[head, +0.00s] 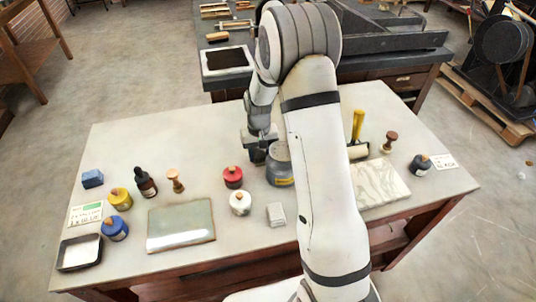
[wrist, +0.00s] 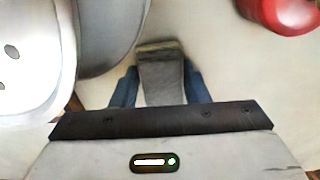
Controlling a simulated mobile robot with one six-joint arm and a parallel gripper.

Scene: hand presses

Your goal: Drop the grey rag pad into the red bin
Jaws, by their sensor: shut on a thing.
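My gripper (head: 257,150) is over the back middle of the table, partly hidden by my own arm in the head view. In the wrist view its blue fingers (wrist: 160,88) are shut on the grey rag pad (wrist: 162,75), which sticks out beyond them. The pad is hard to make out in the head view. I see no red bin for certain. A small red pot (head: 232,177) with a knob stands on the table, left of and nearer than my gripper. A red round thing (wrist: 285,12) shows at the wrist view's top right.
A grey tin (head: 280,168) stands close to the right of my gripper. A white pot (head: 240,203), a pale grey block (head: 276,214), a glass slab (head: 181,224) and a marbled sheet (head: 378,185) lie on the table (head: 135,150). The table's back left is clear.

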